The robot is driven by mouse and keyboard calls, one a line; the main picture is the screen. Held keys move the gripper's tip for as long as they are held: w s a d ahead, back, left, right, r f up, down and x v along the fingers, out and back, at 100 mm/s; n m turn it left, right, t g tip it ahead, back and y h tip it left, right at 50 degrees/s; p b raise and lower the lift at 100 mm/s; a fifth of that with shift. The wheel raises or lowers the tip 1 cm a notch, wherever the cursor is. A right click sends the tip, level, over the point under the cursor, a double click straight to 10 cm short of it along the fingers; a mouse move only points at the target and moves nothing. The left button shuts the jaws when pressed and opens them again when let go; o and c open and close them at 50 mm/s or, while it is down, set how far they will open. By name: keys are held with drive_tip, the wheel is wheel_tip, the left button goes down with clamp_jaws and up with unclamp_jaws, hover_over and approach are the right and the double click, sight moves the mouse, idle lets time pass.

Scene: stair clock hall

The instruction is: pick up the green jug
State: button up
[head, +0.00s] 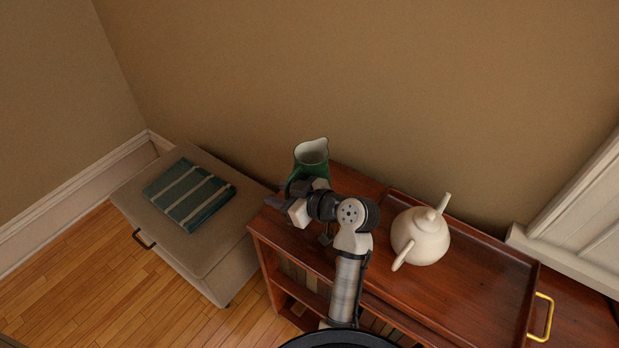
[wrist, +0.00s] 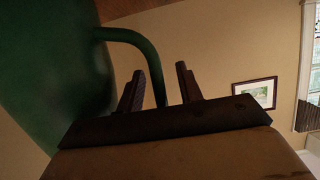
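The green jug (head: 313,172) stands upright at the back left end of the wooden shelf unit, its pale inside showing at the top. My arm covers its lower part in the head view. In the wrist view the jug's green body (wrist: 45,70) fills the left side, and its handle (wrist: 134,37) curves down between the two fingers. My gripper (wrist: 159,78) is open around the handle, with a gap showing on each side. In the head view the fingers are small and partly hidden beside the jug.
A cream teapot (head: 420,236) sits on a wooden tray (head: 480,285) with a brass handle, right of my arm. Left of the shelf unit (head: 262,250) is a beige ottoman (head: 215,262) with a folded green striped cloth (head: 190,194). The wall is close behind the jug.

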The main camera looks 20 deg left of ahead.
clamp_jaws()
drive_tip(key=shift+r, duration=0.2)
idle(1.1)
